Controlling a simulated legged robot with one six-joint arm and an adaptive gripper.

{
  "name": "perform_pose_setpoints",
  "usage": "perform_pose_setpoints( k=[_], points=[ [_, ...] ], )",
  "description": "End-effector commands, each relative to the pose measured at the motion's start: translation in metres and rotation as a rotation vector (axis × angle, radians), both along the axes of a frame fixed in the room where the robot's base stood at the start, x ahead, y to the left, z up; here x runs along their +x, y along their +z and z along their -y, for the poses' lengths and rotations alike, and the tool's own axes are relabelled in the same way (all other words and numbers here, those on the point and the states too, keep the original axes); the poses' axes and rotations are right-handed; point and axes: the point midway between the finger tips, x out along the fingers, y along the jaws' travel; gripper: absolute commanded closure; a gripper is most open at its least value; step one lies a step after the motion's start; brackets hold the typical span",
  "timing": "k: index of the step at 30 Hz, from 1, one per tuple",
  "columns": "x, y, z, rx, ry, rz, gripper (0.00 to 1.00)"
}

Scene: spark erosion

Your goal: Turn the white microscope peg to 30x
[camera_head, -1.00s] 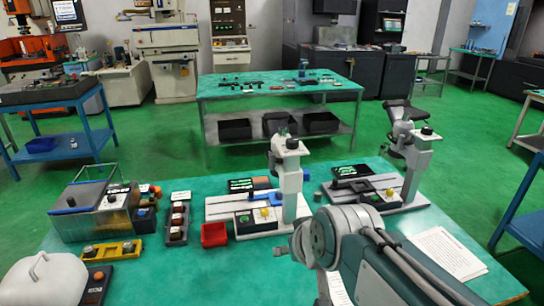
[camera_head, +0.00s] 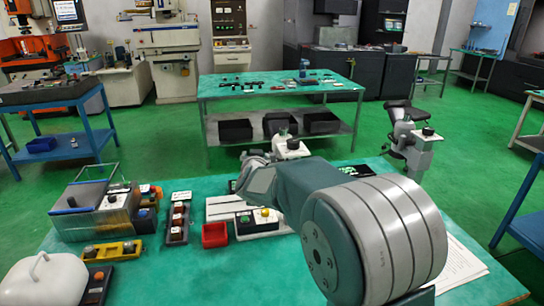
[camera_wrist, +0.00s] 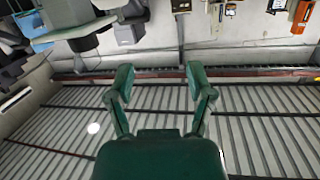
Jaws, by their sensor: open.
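The pale microscope (camera_head: 292,147) stands on the green table in the middle of the head view. My arm hides its column and most of its stage; only its top and part of its base (camera_head: 220,209) show. A small control box with a pale yellow knob (camera_head: 265,213) and another small knob (camera_head: 245,219) sits at the front of the base. The markings are too small to read. My gripper (camera_wrist: 160,82) is open and empty in the wrist view, its two green fingers apart. It is hidden in the head view.
A red bin (camera_head: 215,235), a dark tray of knobs (camera_head: 178,221), a clear-walled tank (camera_head: 88,212) and a yellow block (camera_head: 110,251) stand to the left. Paper sheets (camera_head: 462,262) lie at the right.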

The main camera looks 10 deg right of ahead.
Motion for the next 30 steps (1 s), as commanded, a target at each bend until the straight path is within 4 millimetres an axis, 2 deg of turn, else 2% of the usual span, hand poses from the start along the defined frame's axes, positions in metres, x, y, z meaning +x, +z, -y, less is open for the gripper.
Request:
perform_pose_setpoints(
  k=[1, 6, 10, 14, 20, 30],
  points=[
    [0.012, -0.011, 0.001, -0.010, -0.033, 0.014, 0.32],
    [0.040, -0.041, 0.010, -0.060, -0.167, 0.079, 0.32],
    [0.053, -0.066, 0.018, -0.105, -0.270, 0.112, 0.32],
    [0.058, -0.082, 0.023, -0.138, -0.343, 0.132, 0.32],
    [0.063, -0.088, 0.029, -0.153, -0.377, 0.141, 0.32],
    [0.109, -0.089, 0.057, -0.152, -0.376, 0.142, 0.32]
  ],
)
